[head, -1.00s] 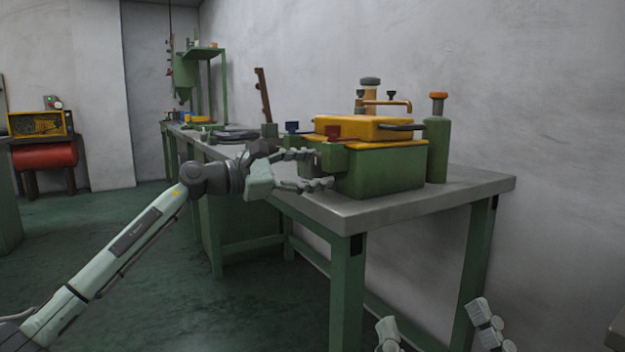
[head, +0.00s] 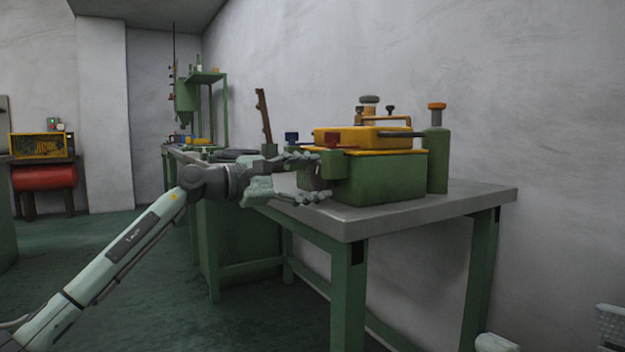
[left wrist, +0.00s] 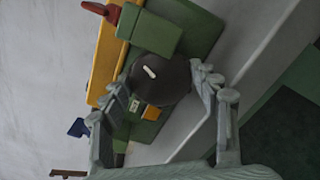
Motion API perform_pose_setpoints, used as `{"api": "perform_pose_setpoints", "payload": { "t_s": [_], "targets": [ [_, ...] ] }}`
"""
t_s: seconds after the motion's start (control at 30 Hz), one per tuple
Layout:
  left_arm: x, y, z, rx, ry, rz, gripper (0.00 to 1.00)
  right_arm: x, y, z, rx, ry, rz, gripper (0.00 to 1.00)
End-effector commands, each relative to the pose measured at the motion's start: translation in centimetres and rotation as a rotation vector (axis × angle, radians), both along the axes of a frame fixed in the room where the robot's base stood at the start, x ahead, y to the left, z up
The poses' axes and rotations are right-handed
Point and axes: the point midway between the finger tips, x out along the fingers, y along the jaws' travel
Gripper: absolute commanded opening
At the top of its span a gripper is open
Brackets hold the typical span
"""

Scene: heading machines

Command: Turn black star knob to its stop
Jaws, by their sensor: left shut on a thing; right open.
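The black star knob (left wrist: 160,80) is a dark round piece with a short white mark, on the end of the green box in the left wrist view. My left gripper (left wrist: 168,102) is shut on it, with a finger on either side. In the head view my left gripper (head: 308,178) is at the left end of the green box (head: 382,180), and its fingers mostly hide the knob there. My right gripper (head: 553,338) is open at the bottom right, partly out of frame and away from the table.
The box has a yellow lid (head: 362,137) with dark rods and a red handle near the knob. A green cylinder (head: 437,160) stands to its right on the grey-topped table (head: 440,205). A blue-topped piece (head: 292,138) is behind my left gripper. The table's front right is clear.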

Motion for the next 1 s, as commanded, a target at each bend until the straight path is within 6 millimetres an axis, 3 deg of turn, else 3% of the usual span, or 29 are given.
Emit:
{"api": "perform_pose_setpoints", "payload": {
  "t_s": [0.13,0.17,0.33,0.77,1.0],
  "targets": [
    [0.0,0.0,-0.1,0.002,0.003,-0.001,0.32,0.0,0.0,0.0,0.0,0.001,0.0,0.82],
    [0.0,0.0,-0.1,0.002,0.003,-0.001,0.62,0.0,0.0,0.0,0.0,0.001,0.0,0.82],
    [0.0,0.0,-0.1,0.001,0.003,0.0,0.82,0.0,0.0,0.0,0.0,0.001,0.0,0.82],
    [0.0,0.0,0.0,-0.003,0.006,-0.001,0.82,0.1,0.0,0.1,-0.001,0.003,0.0,0.82],
    [0.0,0.0,0.7,-0.11,0.155,0.0,0.82,0.1,0.0,3.2,-0.001,0.002,0.0,0.82]
  ]
}}
